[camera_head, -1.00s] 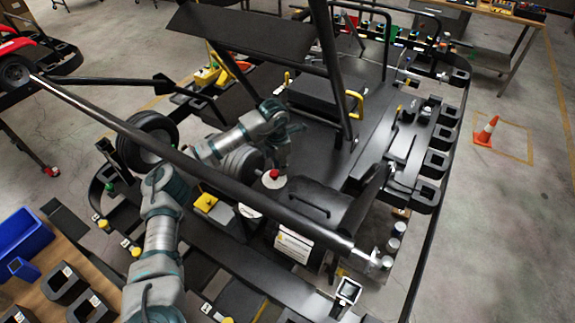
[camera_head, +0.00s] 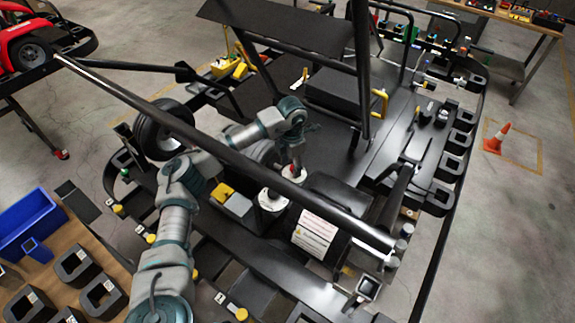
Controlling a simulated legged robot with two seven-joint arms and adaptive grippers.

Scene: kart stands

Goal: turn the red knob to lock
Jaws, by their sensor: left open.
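The red knob (camera_head: 290,171) sits on top of a white round base on the kart stand, and only a small part of it shows. My left gripper (camera_head: 293,160) is directly over the knob, with its fingers pointing down at it. The gripper is open; whether its fingers touch the knob I cannot tell. A black bar passes in front of the left arm and close by the knob. My right gripper is not in view.
A white warning label (camera_head: 313,234) is right of and below the knob. Long black frame bars cross above the stand. A blue bin (camera_head: 28,222) stands on a wooden table at the left. An orange cone (camera_head: 497,137) is on the floor at the right.

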